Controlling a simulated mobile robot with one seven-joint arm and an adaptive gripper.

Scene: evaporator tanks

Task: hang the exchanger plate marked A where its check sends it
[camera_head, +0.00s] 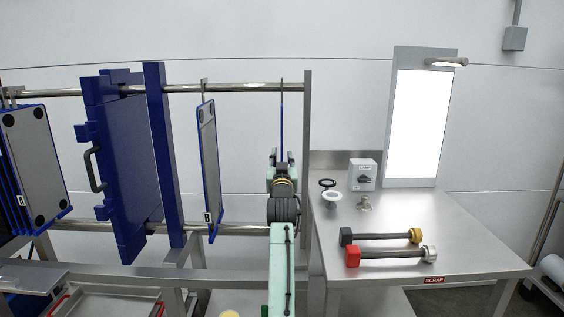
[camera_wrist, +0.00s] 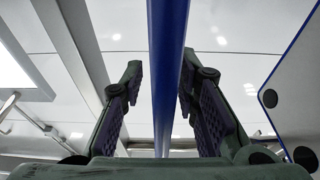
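A plate with a blue edge (camera_head: 281,130) hangs edge-on from the upper rail, near the right post. Its face and any letter on it are hidden. My gripper (camera_head: 283,160) is at this plate, in front of its lower part. In the wrist view, the blue edge (camera_wrist: 167,60) runs between the two fingers (camera_wrist: 160,95). The fingers stand apart, with a clear gap on the left and little on the right. A grey plate marked B (camera_head: 208,160) hangs to the left.
A thick blue end plate (camera_head: 128,170) and post (camera_head: 165,150) stand between the plate groups. The bench (camera_head: 460,250) at right has a SCRAP label (camera_head: 434,280), a lit panel (camera_head: 418,125), a switch box (camera_head: 362,174), rings and two bar tools (camera_head: 385,237). Rail between B and my gripper is clear.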

